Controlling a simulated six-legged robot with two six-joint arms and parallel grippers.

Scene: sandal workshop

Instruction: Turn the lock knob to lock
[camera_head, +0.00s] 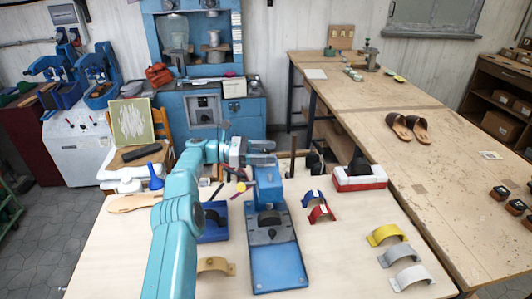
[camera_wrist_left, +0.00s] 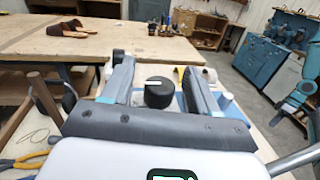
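A round black knob (camera_wrist_left: 158,92) with a white pointer line shows in the left wrist view. It sits between the two spread fingers of my left gripper, with a visible gap on each side. In the head view my left gripper (camera_head: 264,152) is open, over the top of a blue press-like fixture (camera_head: 278,263) with a flat base on the bench. The knob cannot be made out in the head view. The white line points to the left in the wrist view. My right gripper is not in view.
Blue and red arched pieces (camera_head: 320,213) lie right of the fixture. Yellow and grey arched pieces (camera_head: 387,234) lie farther right. A red and white box (camera_head: 360,181) stands behind them. Pliers (camera_wrist_left: 24,160) and a wooden-handled tool lie nearby. A pair of brown sandals (camera_head: 407,127) lies on the right bench.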

